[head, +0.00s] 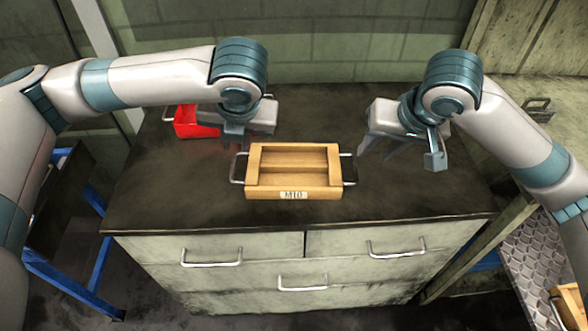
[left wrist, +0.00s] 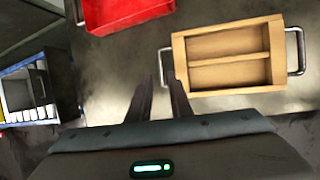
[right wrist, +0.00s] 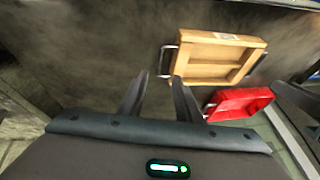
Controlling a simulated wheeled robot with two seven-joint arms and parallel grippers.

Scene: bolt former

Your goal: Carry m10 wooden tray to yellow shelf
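The M10 wooden tray (head: 265,192) sits on the dark top of the cabinet, its label facing the front. It has two compartments and a metal handle at each end. In the left wrist view the tray (left wrist: 235,84) is right of the fingers, and in the right wrist view the tray (right wrist: 215,72) is beyond the fingertips. My left gripper (head: 236,142) is open and empty, above and behind the tray's left handle. My right gripper (head: 385,152) is open and empty, to the right of the right handle. I see no yellow shelf.
A red tray (head: 190,128) stands at the back left of the cabinet top (head: 155,200), behind my left gripper. A blue-framed rack (head: 70,280) is at the left. Another wooden tray (head: 568,305) lies on diamond plate (head: 530,262) at lower right. The cabinet top's front is clear.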

